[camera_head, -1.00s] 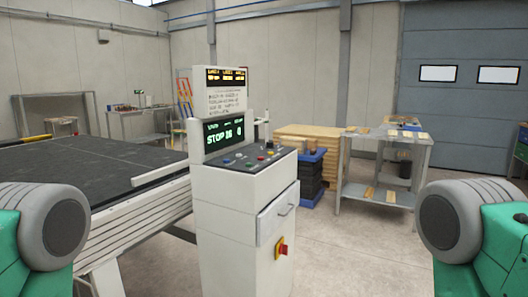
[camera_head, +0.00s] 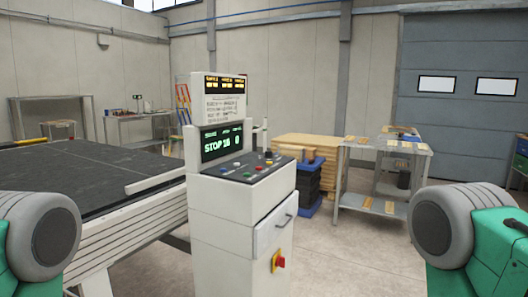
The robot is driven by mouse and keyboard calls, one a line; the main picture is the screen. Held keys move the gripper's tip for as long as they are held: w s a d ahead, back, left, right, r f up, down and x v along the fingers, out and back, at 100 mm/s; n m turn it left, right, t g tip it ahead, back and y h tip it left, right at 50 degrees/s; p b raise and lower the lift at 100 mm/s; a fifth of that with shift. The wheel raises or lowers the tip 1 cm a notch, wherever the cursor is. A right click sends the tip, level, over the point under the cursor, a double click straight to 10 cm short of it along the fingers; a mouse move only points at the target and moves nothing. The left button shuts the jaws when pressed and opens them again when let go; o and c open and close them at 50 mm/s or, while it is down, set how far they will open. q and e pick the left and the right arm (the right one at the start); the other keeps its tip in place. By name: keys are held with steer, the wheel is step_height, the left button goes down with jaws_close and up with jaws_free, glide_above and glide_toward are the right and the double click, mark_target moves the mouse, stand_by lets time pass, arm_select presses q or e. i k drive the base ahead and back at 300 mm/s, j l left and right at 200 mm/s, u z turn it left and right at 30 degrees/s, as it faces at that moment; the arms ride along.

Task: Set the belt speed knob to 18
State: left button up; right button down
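The white control console (camera_head: 235,225) stands ahead near the middle of the head view. Its sloped dark panel (camera_head: 243,173) carries several small coloured buttons and a dark knob at the far right edge (camera_head: 268,154); which control is the belt speed knob cannot be told at this size. The green-lit display (camera_head: 222,143) seems to read "STOP 16 0", though the digits are small. A sign with yellow readouts (camera_head: 225,96) stands above it. My green and grey arms show at the lower left and lower right edges. Neither gripper is in view.
A dark conveyor bed (camera_head: 85,175) with a white side frame adjoins the console on the left. A red and yellow switch (camera_head: 278,261) sticks out of the console's front. A metal table (camera_head: 385,150) and stacked boards (camera_head: 305,146) stand behind right. The floor at right is clear.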

mark_target(268, 154)
steer(key=i+l+u, duration=0.1)
steer(key=i+l, duration=0.2)
steer(key=i+l+u, duration=0.1)
steer(key=i+l, duration=0.15)
steer(key=l, duration=0.15)
steer(key=i+l, duration=0.25)
steer(key=i+l+u, duration=0.15)
steer(key=i+l, duration=0.15)
steer(key=l, duration=0.15)
steer(key=i+l+u, duration=0.1)
steer(key=l, duration=0.3)
steer(key=i, duration=0.1)
